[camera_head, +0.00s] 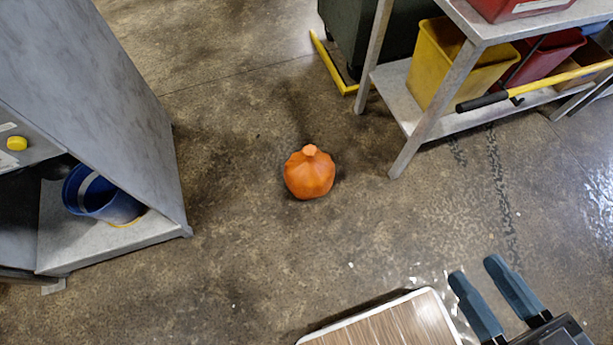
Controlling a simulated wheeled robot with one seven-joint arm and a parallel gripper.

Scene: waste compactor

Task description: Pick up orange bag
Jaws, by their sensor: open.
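The orange bag (308,174) is small and round with a gathered top knot. It sits upright on the concrete floor near the middle of the head view, apart from everything else. My gripper (480,275) is at the lower right, with its two dark blue fingers apart and nothing between them. It is to the right of and nearer than the bag, well clear of it. The rest of the arm is cut off by the frame edge.
A grey cabinet (95,75) with a blue bucket (88,192) stands at left. A metal shelf table (425,125) holds a yellow bin (450,62) at upper right. A wood-topped surface (390,325) is at bottom. Floor around the bag is clear.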

